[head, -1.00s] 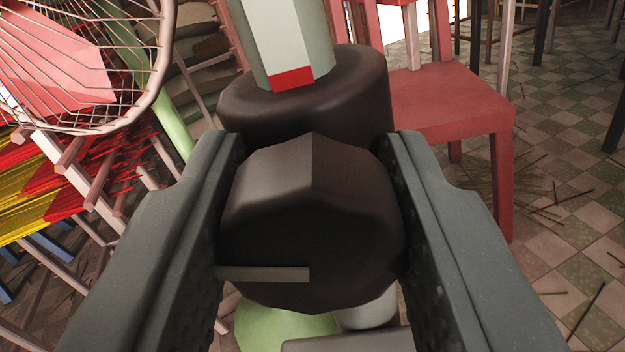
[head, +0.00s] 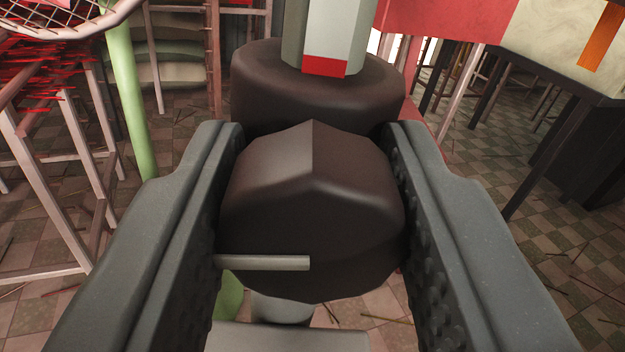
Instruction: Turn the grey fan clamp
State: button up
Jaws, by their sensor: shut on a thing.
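The fan clamp shows as a dark, brownish-grey faceted knob (head: 312,205) in the middle of the head view, with a thin grey pin (head: 265,263) across its lower left. Behind it is a thick dark round collar (head: 315,95), and a pale grey faceted post with a red band (head: 325,62) rises from the collar. My gripper (head: 312,190) is shut on the knob, one finger against each side. The knob hides part of the collar. A wire fan cage (head: 70,20) shows at the upper left.
A green pole (head: 130,95) and a pale wooden rack (head: 90,130) with red sticks stand at the left. A dark-legged table (head: 545,70) and a red panel (head: 445,22) are at the right. Tiled floor (head: 480,260) with scattered sticks lies below.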

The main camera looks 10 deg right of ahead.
jog(key=o, duration=1)
jog(key=s+p, duration=0.3)
jog(key=s, duration=1.1)
jog(key=shift+f, duration=0.1)
